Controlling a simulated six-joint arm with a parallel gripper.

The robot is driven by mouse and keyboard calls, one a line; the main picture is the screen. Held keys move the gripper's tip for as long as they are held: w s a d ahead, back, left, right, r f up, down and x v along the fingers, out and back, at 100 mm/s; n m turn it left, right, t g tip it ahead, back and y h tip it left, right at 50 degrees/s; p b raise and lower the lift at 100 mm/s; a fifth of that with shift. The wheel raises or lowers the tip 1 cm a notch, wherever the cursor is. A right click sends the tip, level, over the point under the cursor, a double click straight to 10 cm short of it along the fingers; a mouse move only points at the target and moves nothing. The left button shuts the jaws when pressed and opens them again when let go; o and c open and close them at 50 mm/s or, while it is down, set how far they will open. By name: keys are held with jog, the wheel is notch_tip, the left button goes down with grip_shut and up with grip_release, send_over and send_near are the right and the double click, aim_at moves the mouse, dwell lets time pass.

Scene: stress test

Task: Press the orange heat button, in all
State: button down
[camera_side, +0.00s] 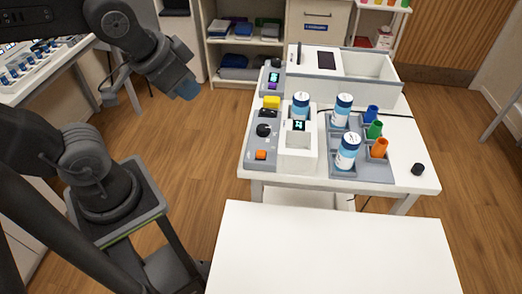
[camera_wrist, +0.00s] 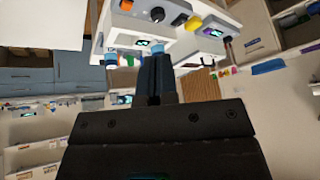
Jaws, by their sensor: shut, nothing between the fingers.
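The orange heat button (camera_side: 261,154) sits at the near end of the grey control panel (camera_side: 254,142) on the white table. It also shows at the top edge of the wrist view (camera_wrist: 126,5). My gripper (camera_side: 188,90) is raised over the floor, left of the table and well apart from the button.
The panel also carries a black knob (camera_side: 263,130) and a yellow button (camera_side: 271,102). Blue-capped bottles (camera_side: 348,151) and coloured cups (camera_side: 379,148) stand to its right. A bare white surface (camera_side: 330,250) lies nearer the camera.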

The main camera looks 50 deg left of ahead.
jog(key=w+a+m+t+y, duration=0.3)
jog(key=w+m, duration=0.3)
jog(key=m+g+h, duration=0.1)
jog(key=m+h, duration=0.8)
jog(key=m, duration=1.8)
send_over(260, 151)
notch_tip(260, 151, down, 7)
jog(key=shift+f, duration=4.3)
jog(key=shift+f, duration=0.4)
